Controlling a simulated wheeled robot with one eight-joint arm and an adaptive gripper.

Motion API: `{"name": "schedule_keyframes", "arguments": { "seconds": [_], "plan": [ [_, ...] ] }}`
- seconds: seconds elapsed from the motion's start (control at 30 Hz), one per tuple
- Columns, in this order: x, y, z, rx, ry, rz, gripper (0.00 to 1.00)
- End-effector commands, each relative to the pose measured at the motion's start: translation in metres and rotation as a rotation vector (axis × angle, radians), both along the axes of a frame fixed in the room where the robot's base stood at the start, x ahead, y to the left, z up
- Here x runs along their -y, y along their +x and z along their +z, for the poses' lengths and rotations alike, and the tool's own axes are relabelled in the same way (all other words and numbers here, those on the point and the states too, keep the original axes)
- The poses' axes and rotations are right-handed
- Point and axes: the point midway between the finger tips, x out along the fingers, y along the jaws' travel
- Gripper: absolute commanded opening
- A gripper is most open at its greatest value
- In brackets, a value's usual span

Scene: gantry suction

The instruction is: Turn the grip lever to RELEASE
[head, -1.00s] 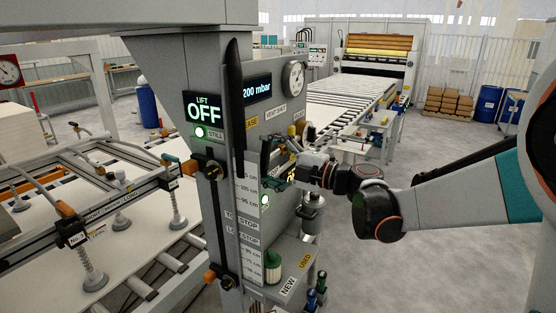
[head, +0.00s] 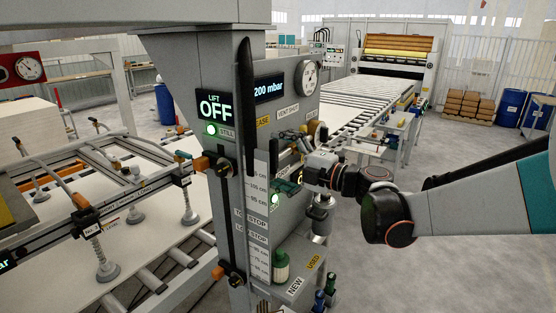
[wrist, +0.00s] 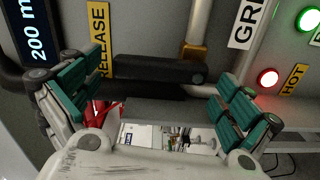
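In the wrist view a dark bar, seemingly the grip lever (wrist: 150,70), lies across the picture on the grey panel. A round end and a brass-coloured fitting are at its right. The yellow RELEASE label (wrist: 99,40) is by its left end, and a white GRIP label (wrist: 247,22) is to the upper right. My gripper (wrist: 155,90) is open, with teal-padded fingers apart on the left and right and the bar in the gap between them. I cannot tell whether they touch it. In the head view my gripper (head: 291,170) is at the column's side face.
A red light (wrist: 267,77) and a HOT label (wrist: 292,79) are right of the bar. A gantry with suction cups (head: 107,270) stands left.

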Motion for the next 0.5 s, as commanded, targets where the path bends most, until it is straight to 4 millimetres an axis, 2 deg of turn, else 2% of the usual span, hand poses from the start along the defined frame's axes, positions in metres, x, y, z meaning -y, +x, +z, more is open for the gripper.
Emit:
{"name": "schedule_keyframes", "arguments": {
  "seconds": [0.33,0.5],
  "plan": [
    [0.002,-0.001,0.000,0.000,0.001,-0.001,1.00],
    [0.018,-0.011,0.000,0.000,0.001,-0.004,1.00]
  ]
}}
